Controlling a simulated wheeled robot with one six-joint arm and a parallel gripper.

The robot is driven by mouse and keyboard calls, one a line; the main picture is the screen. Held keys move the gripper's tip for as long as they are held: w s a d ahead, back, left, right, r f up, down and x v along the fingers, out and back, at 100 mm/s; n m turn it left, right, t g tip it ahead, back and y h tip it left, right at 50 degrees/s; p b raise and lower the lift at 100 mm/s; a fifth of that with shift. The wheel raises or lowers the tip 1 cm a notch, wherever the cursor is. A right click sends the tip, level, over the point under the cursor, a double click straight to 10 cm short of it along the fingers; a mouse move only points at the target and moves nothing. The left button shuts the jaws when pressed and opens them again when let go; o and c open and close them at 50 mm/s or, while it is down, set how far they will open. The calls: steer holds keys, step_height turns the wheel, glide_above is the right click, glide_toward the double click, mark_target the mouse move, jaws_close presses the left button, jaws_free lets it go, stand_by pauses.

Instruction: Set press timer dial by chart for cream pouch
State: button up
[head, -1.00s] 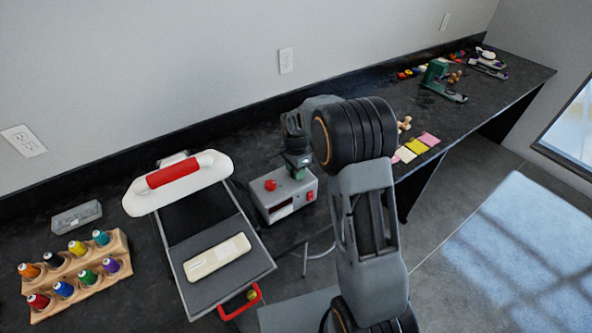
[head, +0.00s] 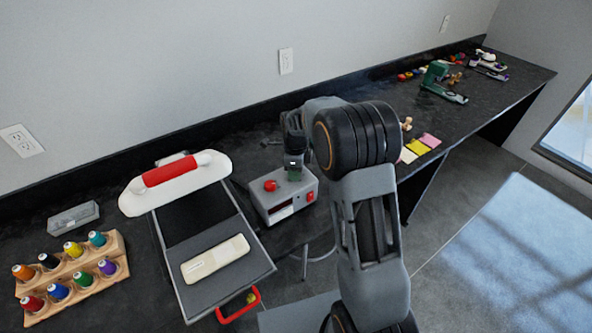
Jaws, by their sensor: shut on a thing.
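The grey press timer box (head: 284,208) stands on the bench beside the press, with a red knob (head: 270,186) on its top left and a dark display and red switch on its front. My gripper (head: 293,177) points down onto the top right of the box, shut on what appears to be the timer dial, which the fingers hide. The cream pouch (head: 215,259) lies flat on the grey lower plate of the open press (head: 180,225). The press's white upper part has a red handle (head: 170,171). I cannot make out a chart.
A wooden rack (head: 110,284) of several thread spools and a clear box (head: 73,217) are at the left. A red pull handle (head: 239,304) juts from the press front. Coloured swatches (head: 424,144) and a green machine (head: 436,75) are farther right along the bench.

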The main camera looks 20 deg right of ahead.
steer(key=shift+m, duration=0.4)
steer(key=o, duration=0.9)
steer(key=shift+r, duration=0.1)
step_height(320, 180, up, 14)
steer(key=shift+f+b, duration=0.2)
steer(key=shift+b, duration=0.1)
stand_by(0.4)
